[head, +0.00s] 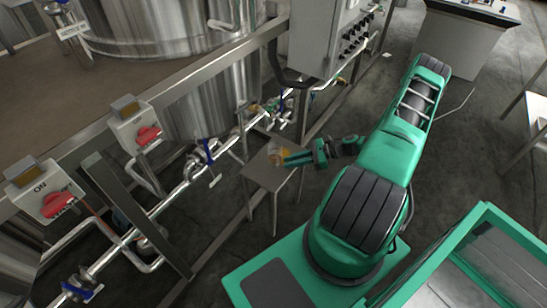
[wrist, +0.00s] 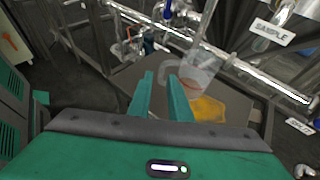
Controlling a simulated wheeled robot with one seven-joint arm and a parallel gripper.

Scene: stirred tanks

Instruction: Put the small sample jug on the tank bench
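A small clear jug (wrist: 197,72) shows in the wrist view just beyond and to the right of my right fingertip. It also shows small and pale in the head view (head: 275,149). An orange patch (wrist: 207,108) shows next to it; I cannot tell if this is liquid in the jug or something on the surface. Both are over a small dark-topped bench (head: 262,178) beside the tank, whose top also shows in the wrist view (wrist: 130,77). My gripper (head: 287,158) is over this bench. Its two green fingers (wrist: 160,80) are apart, with nothing visible gripped between them.
A steel tank (head: 205,100) with pipes and valves (head: 205,152) stands along the left. A grey control box (head: 325,40) hangs above the bench's far side. Switch boxes with red knobs (head: 148,136) line the rail.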

